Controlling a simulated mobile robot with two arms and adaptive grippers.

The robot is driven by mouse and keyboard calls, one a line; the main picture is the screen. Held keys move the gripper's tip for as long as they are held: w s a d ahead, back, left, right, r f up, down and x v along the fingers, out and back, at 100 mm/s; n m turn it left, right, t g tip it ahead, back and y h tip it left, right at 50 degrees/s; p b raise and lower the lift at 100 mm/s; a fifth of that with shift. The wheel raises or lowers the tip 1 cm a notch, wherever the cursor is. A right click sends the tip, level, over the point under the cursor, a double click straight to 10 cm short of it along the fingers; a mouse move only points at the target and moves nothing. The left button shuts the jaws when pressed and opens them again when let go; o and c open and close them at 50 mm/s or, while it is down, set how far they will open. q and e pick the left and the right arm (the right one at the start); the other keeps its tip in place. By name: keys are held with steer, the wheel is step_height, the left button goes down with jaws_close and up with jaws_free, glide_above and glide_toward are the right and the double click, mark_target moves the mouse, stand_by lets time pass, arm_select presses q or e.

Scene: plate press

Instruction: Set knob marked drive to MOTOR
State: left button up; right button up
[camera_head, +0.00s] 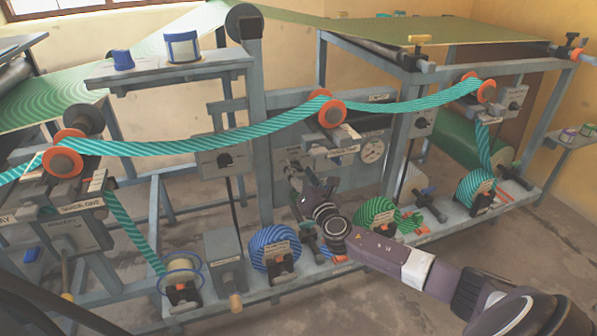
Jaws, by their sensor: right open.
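My right arm comes in from the lower right, and its gripper (296,170) is open, held up in front of the grey panel (350,176) at the middle of the press. I see nothing between its fingers. The gripper covers part of this panel, so I cannot tell whether a knob is behind it. My left gripper is not in view.
A striped teal web (215,140) runs over orange-edged rollers (331,112) above my gripper. A round gauge (372,150) sits right of it. A blue roll (274,248) and a green roll (377,213) stand on the lower rail near my forearm. The floor at right is clear.

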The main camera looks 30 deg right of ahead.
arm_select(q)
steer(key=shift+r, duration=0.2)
arm_select(e)
steer(key=shift+w+d, duration=0.1)
steer(key=shift+w, duration=0.3)
steer(key=c, duration=1.2)
steer(key=shift+o, duration=0.2)
